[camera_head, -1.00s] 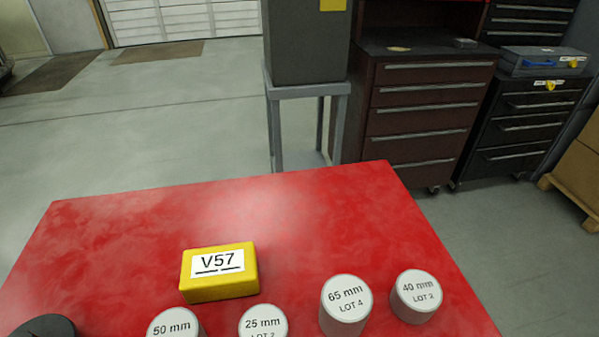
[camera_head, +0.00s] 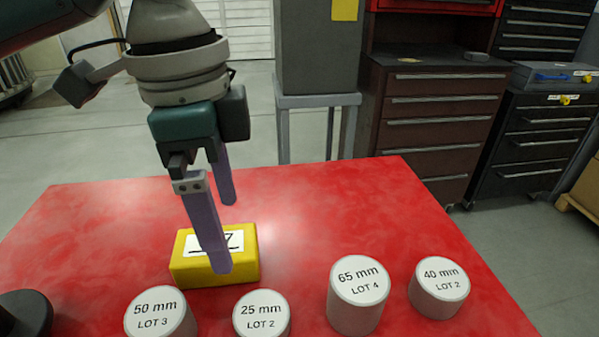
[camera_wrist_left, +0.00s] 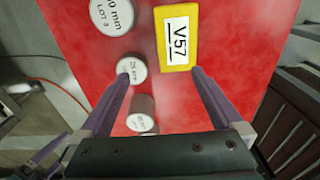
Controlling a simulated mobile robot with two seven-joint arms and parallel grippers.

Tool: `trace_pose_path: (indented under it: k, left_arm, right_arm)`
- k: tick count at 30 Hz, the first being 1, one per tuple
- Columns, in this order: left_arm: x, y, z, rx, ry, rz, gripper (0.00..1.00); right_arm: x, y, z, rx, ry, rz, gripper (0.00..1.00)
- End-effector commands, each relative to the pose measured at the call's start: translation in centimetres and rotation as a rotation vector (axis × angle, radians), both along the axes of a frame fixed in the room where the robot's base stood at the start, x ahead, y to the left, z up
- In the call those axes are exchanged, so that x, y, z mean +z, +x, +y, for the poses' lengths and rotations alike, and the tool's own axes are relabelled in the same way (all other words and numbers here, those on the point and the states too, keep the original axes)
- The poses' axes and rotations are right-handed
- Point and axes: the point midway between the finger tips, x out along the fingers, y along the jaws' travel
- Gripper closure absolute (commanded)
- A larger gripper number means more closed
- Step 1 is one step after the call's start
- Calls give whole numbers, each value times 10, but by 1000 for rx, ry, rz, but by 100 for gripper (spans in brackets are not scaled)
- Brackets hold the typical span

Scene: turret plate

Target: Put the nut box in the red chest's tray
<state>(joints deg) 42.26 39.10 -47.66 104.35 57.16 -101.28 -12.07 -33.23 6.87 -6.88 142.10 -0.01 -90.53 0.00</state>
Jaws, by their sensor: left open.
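A yellow box (camera_head: 240,270) with a white V57 label, the only box on the red table top, lies near its front; it also shows in the left wrist view (camera_wrist_left: 178,62). My left gripper (camera_head: 224,235) is open and empty, fingers pointing down above the box, one finger hiding part of the label. A dark red chest of drawers (camera_head: 432,126) stands beyond the table with a dark open top surface. Purple parts, apparently my right gripper (camera_wrist_left: 42,152), show at the lower left of the wrist view, state unclear.
White cylinders marked 50 mm (camera_head: 160,312), 25 mm (camera_head: 262,316), 65 mm (camera_head: 358,292) and 40 mm (camera_head: 439,287) stand along the front. A dark round object (camera_head: 25,313) is cut off at lower left. The table's back is clear. A black cabinet (camera_head: 535,135) stands right of the chest.

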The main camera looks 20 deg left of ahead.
Motion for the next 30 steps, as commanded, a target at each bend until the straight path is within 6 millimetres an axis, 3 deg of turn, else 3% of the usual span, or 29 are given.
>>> trace_pose_path:
  k: [3,7,25,30]
  left_arm:
    - [8,10,21,11,35,19,0]
    - [7,12,28,18,43,35,0]
    - [-73,18,27,16,44,36,0]
    - [-85,18,27,14,43,32,0]
  right_arm:
    - [-9,0,0,0,0,0,0]
    - [-12,0,0,0,0,0,0]
    - [-23,0,0,0,0,1,0]
    - [-25,0,0,0,0,1,0]
